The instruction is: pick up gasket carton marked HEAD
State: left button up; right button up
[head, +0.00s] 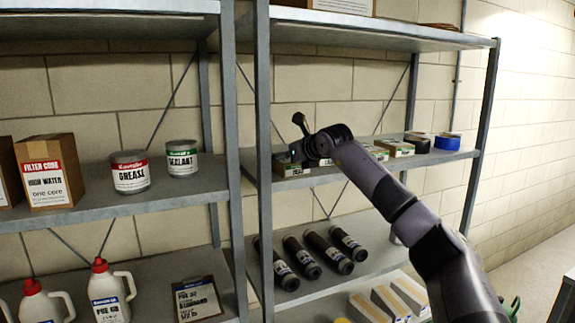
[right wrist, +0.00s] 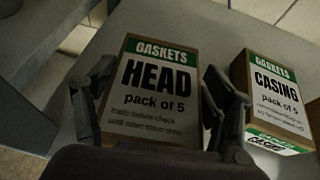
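The HEAD gasket carton (right wrist: 155,92), with a green band and white label, lies label-up on a grey shelf in the right wrist view. My right gripper (right wrist: 160,95) is open, with one finger along each side of this carton. I cannot tell whether the fingers touch it. In the head view the gripper (head: 303,145) is over the left end of the middle shelf, by a green-labelled carton (head: 291,169) that it partly hides. The CASING gasket carton (right wrist: 275,95) lies just right of the HEAD carton. My left gripper is not in view.
A shelf upright (head: 263,150) stands close left of the gripper. More cartons (head: 395,148) and a blue tape roll (head: 447,141) sit to the right. Black cylinders (head: 318,250) lie on the shelf below, and the upper shelf (head: 380,35) is overhead.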

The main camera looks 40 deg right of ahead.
jog(key=shift+a+f, duration=0.1)
jog(key=shift+f, duration=0.1)
jog(key=c, duration=0.6)
jog(key=shift+o, duration=0.2)
